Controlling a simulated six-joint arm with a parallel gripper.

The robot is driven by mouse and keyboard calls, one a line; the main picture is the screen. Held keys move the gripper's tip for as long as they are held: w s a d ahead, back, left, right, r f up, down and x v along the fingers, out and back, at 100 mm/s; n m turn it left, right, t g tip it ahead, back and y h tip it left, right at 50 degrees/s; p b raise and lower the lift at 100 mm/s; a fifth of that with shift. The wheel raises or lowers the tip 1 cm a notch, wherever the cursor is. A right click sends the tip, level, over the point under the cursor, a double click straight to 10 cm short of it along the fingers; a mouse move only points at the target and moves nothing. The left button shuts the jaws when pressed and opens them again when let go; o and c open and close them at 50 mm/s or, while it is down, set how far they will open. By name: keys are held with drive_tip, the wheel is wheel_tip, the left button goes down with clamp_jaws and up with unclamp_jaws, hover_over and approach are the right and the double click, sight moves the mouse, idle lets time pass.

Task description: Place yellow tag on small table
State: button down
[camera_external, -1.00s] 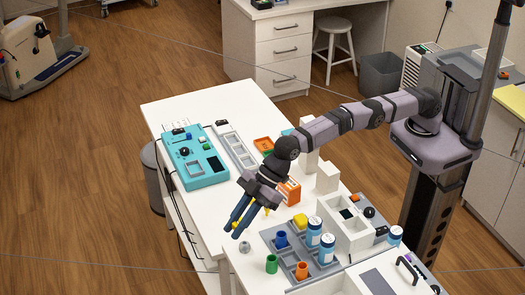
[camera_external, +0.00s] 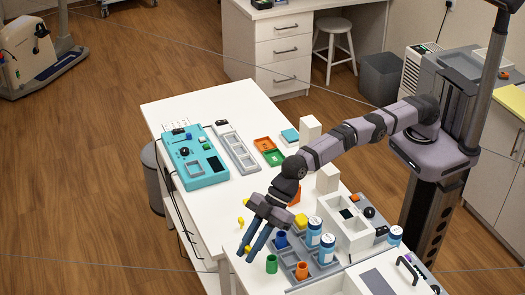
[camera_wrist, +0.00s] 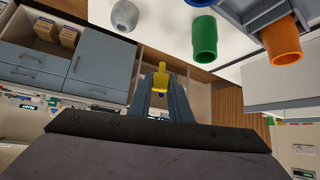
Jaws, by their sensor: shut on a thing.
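My gripper (camera_external: 245,253) is shut on a small yellow tag, which shows between the fingertips in the wrist view (camera_wrist: 160,82). In the external view the gripper points down over the near left edge of the white worktop (camera_external: 215,225). A second small yellow piece (camera_external: 240,222) lies on the worktop to the left of my gripper. I cannot tell for sure which surface is the small table. A low white stool (camera_external: 335,24) stands at the back.
A green cup (camera_external: 272,264) and an orange cup (camera_external: 302,270) stand close to the right of my gripper. A grey rack (camera_external: 325,268) with blue-and-white bottles (camera_external: 327,248) is beyond them. A grey round knob-like thing (camera_wrist: 124,15) shows in the wrist view. A teal panel (camera_external: 208,178) lies farther back.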

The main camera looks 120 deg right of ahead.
drive_tip(key=shift+f+p, duration=0.6)
drive_tip(key=shift+f, duration=1.7)
drive_tip(key=shift+f, duration=0.2)
drive_tip(key=c, duration=1.9)
unclamp_jaws()
drive_tip(key=shift+r, duration=0.1)
drive_tip(key=shift+r, duration=0.15)
drive_tip(key=shift+v, duration=0.8)
drive_tip(key=b+v, duration=0.4)
drive_tip(key=v, duration=0.6)
drive_tip(key=shift+s+d+r, duration=0.1)
drive_tip(key=shift+s, duration=0.05)
